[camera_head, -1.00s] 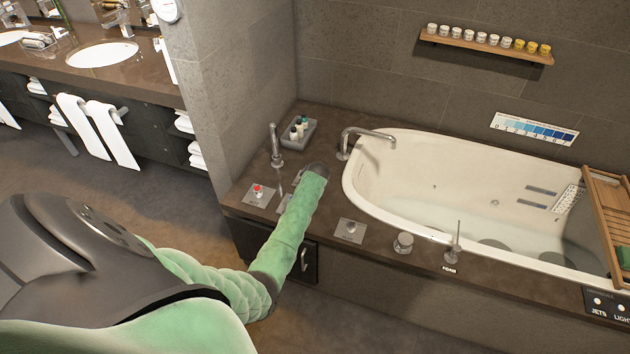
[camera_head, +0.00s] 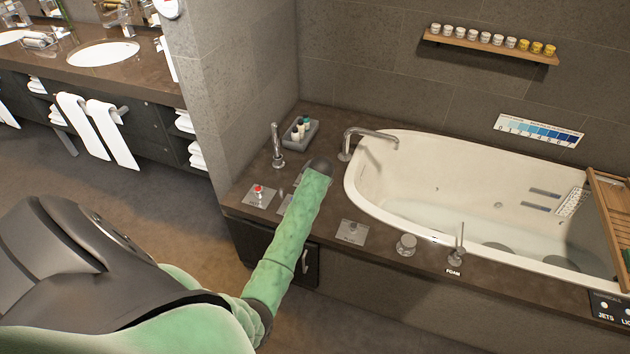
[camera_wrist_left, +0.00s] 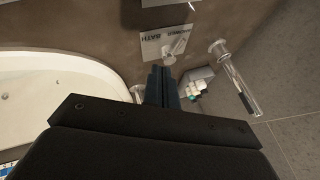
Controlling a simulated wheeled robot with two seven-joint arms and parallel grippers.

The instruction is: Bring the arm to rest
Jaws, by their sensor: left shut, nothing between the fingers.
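My left arm, in a green sleeve, reaches from the lower left of the head view to the tub deck (camera_head: 335,262). Its dark wrist end is above the deck's left part, between the red-topped control (camera_head: 259,191) and the tub (camera_head: 430,190). The wrist hides the left gripper's fingers in the head view. In the left wrist view the left gripper (camera_wrist_left: 163,72) shows its fingers together and empty. They point toward a lever on a plate marked BATH (camera_wrist_left: 168,44); I cannot tell whether they touch it. My right gripper is in neither view.
A hand shower (camera_head: 277,146) and a grey tray of small bottles (camera_head: 300,131) stand behind the wrist. A curved spout (camera_head: 368,138) is to its right. Several controls line the deck's front, including a knob (camera_head: 405,244) and the FOAM lever (camera_head: 456,250).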

